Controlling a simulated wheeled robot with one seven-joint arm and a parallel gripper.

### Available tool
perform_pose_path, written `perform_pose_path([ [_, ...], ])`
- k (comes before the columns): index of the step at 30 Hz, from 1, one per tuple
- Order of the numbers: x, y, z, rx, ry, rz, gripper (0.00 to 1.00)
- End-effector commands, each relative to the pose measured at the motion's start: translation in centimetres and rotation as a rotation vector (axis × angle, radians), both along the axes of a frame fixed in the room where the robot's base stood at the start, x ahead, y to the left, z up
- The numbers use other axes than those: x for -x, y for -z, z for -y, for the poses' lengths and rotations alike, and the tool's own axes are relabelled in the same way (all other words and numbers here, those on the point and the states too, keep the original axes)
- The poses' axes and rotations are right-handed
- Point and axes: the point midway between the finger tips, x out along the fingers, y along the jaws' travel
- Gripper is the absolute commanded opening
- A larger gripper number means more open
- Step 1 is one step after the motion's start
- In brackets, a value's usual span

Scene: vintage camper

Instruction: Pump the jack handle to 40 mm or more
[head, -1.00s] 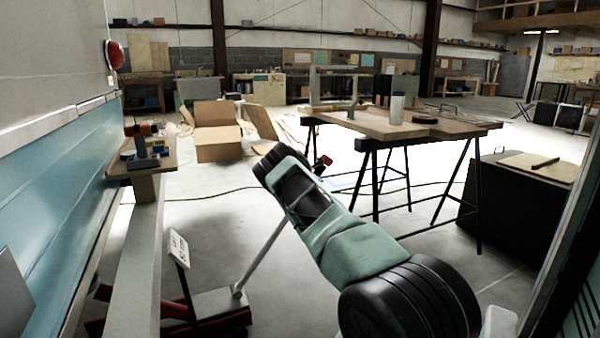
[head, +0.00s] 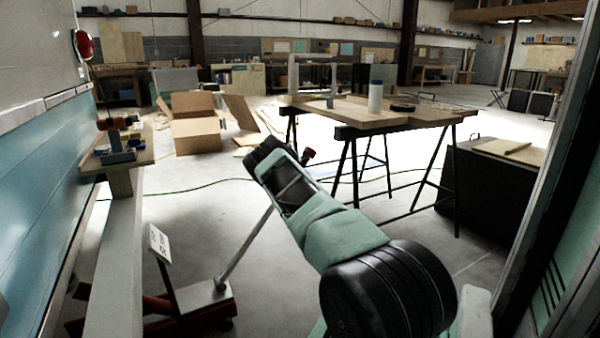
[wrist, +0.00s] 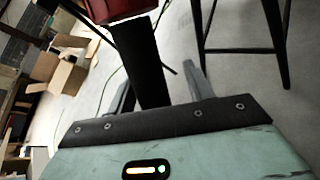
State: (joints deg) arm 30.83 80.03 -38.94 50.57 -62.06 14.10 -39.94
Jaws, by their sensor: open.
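The red floor jack (head: 190,312) stands on the floor at the lower left in the head view. Its grey handle (head: 245,246) slants up to the right from the base and passes behind my arm. A small white placard (head: 160,243) stands on a dark post by the jack. In the wrist view my gripper (wrist: 160,84) is open, one grey finger on each side of a black bar (wrist: 146,58) with a red end piece (wrist: 116,7). The bar looks like the handle's grip; contact with the fingers cannot be told. The head view hides the fingers.
A light beam (head: 120,255) and a small shelf (head: 130,158) with items stand left of the jack. A trestle worktable (head: 370,117) and a black cabinet (head: 490,185) stand to the right. Cardboard boxes (head: 197,133) lie behind on open floor.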

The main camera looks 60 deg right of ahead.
Motion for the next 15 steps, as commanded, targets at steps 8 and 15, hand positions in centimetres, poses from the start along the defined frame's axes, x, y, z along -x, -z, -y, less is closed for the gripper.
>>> perform_pose_path([
  [8, -0.2, -0.4, -1.4, 0.001, -0.009, -0.006, 0.52],
  [15, 0.5, -1.8, -4.5, 0.002, -0.007, -0.007, 0.52],
])
